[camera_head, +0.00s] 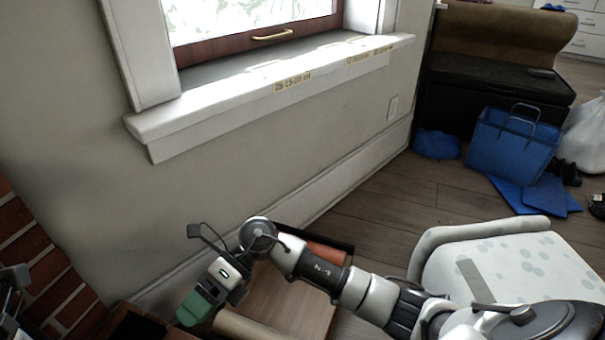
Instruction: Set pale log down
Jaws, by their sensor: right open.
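My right gripper (196,308) reaches in low from the right, with green fingertips, and is open. It hangs just left of a wooden box or crate (290,303) on the floor by the wall. A pale tan rounded piece (245,328), which looks like the pale log, lies along the near left part of the crate, close to the right of the fingertips. Its lower end is cut off by the picture's edge. I cannot tell whether the fingertips touch it. Part of my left gripper (12,300) shows at the left edge; its jaws are not clear.
A reddish-brown piece (327,254) lies at the crate's far end, partly behind my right arm. A brick fireplace edge (40,270) is at the left. A white spotted chair (510,262) stands at the right. A blue bag (513,143) is farther back. Wooden floor (400,205) between is clear.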

